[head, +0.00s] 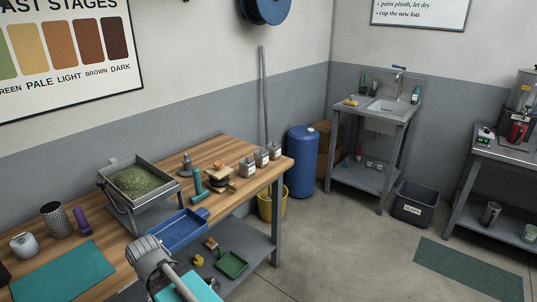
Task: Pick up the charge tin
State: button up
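I cannot tell for certain which thing is the charge tin. A dark metal cylinder, perhaps a tin (490,213), stands upright on the lower shelf of the right-hand bench. Three small pale labelled containers (261,158) stand in a row at the far right end of the wooden table. A dark perforated cylinder (56,220) and a pale rounded jar (23,246) stand on the table's left part. Part of my arm shows at the bottom, in front of the table. My gripper's fingers do not show.
A yellow bucket (270,209), blue drum (302,162), sink (387,107) and dark bin (412,205) stand beyond. The middle floor is clear.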

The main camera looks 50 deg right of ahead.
aim_at(274, 149)
jog(key=u, duration=0.05)
jog(key=k, duration=0.95)
jog(key=z, duration=0.65)
jog(key=i, duration=1.2)
jog(key=u, duration=0.05)
